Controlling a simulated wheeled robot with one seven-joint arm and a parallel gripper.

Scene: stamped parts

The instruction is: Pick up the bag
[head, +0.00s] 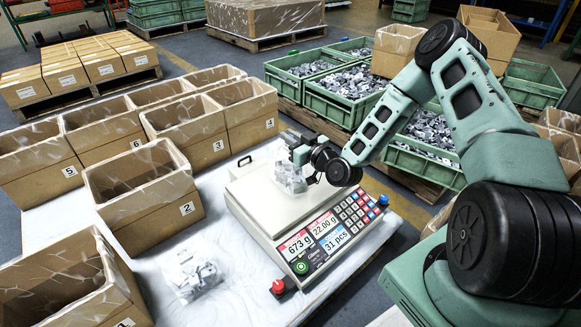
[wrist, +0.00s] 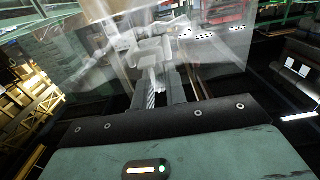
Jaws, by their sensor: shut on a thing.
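A clear plastic bag (head: 289,177) of grey metal parts is at the counting scale's platform (head: 262,198). My gripper (head: 300,158) is above the platform and shut on the upper part of this bag. The bag also fills the upper middle of the wrist view (wrist: 150,50), with grey parts seen through the film. Whether the bag's underside touches the platform cannot be told. A second clear bag of grey parts (head: 193,273) lies on the white table in front of the scale, apart from my gripper.
The scale's display (head: 326,228) reads 673 g, 22.00 g and 31 pcs. Numbered cardboard boxes with clear liners, including box 2 (head: 143,197) and box 3 (head: 187,131), stand left of the scale. Green crates (head: 330,95) of parts stand behind. The table (head: 231,290) is bare around the second bag.

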